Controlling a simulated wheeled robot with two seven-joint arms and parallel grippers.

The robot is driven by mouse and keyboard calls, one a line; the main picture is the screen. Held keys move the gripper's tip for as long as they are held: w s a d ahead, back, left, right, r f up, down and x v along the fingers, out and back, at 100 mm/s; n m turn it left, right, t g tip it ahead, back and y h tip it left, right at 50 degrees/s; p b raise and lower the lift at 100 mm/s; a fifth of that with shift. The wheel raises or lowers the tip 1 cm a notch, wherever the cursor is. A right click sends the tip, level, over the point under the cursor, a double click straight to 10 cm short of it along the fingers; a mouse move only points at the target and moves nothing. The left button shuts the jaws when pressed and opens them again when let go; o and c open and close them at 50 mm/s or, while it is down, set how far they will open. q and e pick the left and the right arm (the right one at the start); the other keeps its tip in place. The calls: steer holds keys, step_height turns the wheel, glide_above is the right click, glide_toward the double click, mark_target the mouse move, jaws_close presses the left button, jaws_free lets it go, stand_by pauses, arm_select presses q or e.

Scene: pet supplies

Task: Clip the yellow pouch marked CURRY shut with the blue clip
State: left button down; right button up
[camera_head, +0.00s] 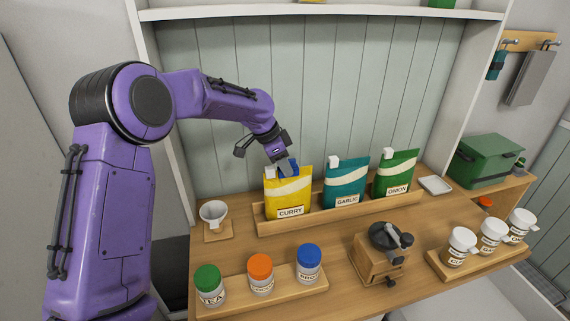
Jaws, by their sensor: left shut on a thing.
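The yellow pouch marked CURRY (289,198) stands upright in a wooden rack on the counter, at the left end of a row of pouches. My left gripper (282,163) is directly above its top edge, pointing down, shut on the blue clip (292,167). The blue clip is at the pouch's top edge; I cannot tell whether it grips the pouch. A white piece (269,172) shows at the pouch's top left corner. My right gripper is not in view.
A teal GARLIC pouch (344,186) and a green ONION pouch (394,176) stand to the right in the rack (335,216). In front are lidded jars (260,275) and a grinder (381,258). A white cup (213,212) stands left. White-lidded jars (490,238) stand right.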

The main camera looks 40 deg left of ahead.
arm_select(q)
steer(key=shift+f, duration=0.1)
steer(key=c, duration=0.9)
jaws_free()
steer(key=b+v, duration=0.2)
steer(key=v, duration=0.8)
steer(key=shift+s+a+r, duration=0.15)
steer(key=shift+r, duration=0.05)
